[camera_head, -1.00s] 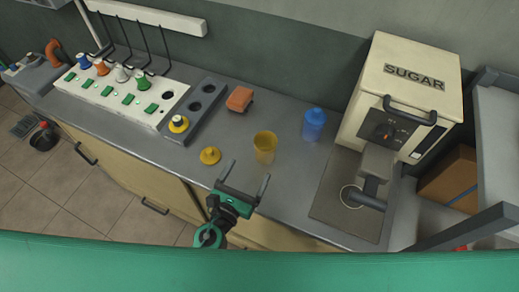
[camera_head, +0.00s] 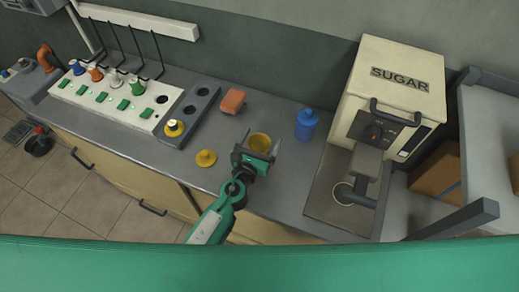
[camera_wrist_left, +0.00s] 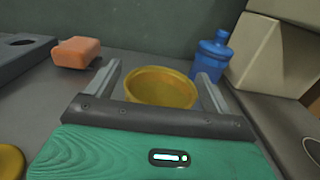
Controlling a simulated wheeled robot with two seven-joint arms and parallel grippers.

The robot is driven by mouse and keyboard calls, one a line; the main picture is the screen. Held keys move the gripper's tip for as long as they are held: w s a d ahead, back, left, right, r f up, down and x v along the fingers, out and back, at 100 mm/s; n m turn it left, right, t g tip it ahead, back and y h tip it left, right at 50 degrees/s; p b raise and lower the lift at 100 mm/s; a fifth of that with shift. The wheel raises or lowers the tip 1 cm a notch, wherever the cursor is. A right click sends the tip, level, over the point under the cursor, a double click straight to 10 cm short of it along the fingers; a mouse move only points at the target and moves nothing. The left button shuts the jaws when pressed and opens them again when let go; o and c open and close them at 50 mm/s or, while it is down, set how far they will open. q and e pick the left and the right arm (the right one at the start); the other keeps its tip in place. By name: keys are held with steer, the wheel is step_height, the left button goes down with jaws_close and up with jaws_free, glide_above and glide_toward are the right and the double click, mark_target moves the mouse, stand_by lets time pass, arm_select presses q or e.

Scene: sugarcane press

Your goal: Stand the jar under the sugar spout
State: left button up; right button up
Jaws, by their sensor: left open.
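The yellow translucent jar (camera_head: 260,142) stands upright and open-topped on the grey counter. My left gripper (camera_head: 259,144) is open, with its two fingers on either side of the jar. In the left wrist view the jar (camera_wrist_left: 161,87) shows between the fingertips (camera_wrist_left: 161,80), with gaps on both sides; its lower part is hidden by the gripper. The sugar machine (camera_head: 397,92) stands at the right, its spout (camera_head: 356,196) over a dark mat (camera_head: 320,205) with a pale ring mark (camera_head: 342,193). My right gripper is not in view.
A blue bottle (camera_head: 306,125) stands between the jar and the machine. A yellow lid (camera_head: 206,158) lies left of the jar, and an orange block (camera_head: 233,101) lies behind it. A dark holed rack (camera_head: 196,107) is further left. A shelf frame (camera_head: 452,221) stands at the far right.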

arm_select(q)
steer(key=shift+w, duration=0.15)
steer(key=c, duration=1.3)
steer(key=shift+r, duration=0.1)
steer(key=shift+r+p, duration=0.75)
step_height(320, 180, up, 18)
steer(key=p, duration=1.1)
steer(key=shift+r, duration=0.15)
